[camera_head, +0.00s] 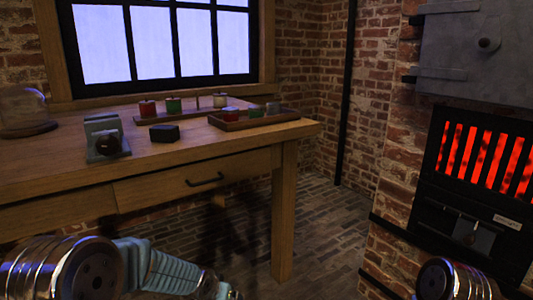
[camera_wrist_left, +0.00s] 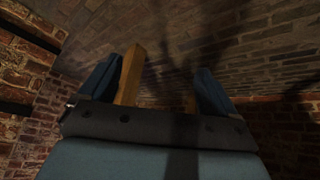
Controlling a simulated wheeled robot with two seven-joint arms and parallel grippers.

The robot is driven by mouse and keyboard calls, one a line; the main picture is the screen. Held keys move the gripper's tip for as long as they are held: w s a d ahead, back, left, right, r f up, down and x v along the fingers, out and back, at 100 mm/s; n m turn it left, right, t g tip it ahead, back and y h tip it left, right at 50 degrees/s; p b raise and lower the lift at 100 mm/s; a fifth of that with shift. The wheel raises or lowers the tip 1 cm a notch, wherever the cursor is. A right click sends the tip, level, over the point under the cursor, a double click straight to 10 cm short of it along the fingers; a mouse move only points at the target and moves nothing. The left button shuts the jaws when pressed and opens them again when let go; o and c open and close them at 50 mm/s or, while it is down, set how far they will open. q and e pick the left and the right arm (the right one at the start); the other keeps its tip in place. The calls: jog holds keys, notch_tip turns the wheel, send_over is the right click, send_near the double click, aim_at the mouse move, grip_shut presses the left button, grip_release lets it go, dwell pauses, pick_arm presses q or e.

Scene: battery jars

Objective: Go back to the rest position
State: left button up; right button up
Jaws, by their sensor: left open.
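My left arm (camera_head: 155,268) comes in at the bottom left of the head view, low in front of the wooden table and apart from it. In the left wrist view my left gripper (camera_wrist_left: 156,82) has its two blue fingers spread wide, with nothing held between them. Wooden posts, probably table legs, show beyond the fingers, against the brick floor. A metal part of my right arm (camera_head: 450,280) shows at the bottom right of the head view. My right gripper is out of view.
The wooden table (camera_head: 235,160) bears a rear tray with several jars, a front tray (camera_head: 290,116) with small jars, a dark block (camera_head: 164,132), a device with a knob (camera_head: 105,140) and a glass dome (camera_head: 25,108). A glowing furnace (camera_head: 485,160) stands right. Brick floor (camera_head: 335,215) lies open between.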

pick_arm(q)
jog(key=s+a+f+n+g, duration=0.1)
jog(key=s+f+n+g, duration=0.15)
jog(key=s+f, duration=1.1)
jog(key=s+d+f+n+g+h, duration=0.1)
jog(key=s+f, duration=0.3)
jog(key=s, duration=0.3)
jog(key=s+f+n+g+h, duration=0.1)
jog(key=s+f+g, duration=0.1)
jog(key=s+f, duration=0.3)
notch_tip(320, 180, up, 17)
jog(key=p, duration=1.6)
jog(key=shift+s+d, duration=0.3)
jog(key=shift+s, duration=0.15)
jog(key=shift+f+m+t, duration=0.1)
jog(key=shift+m+t, duration=0.15)
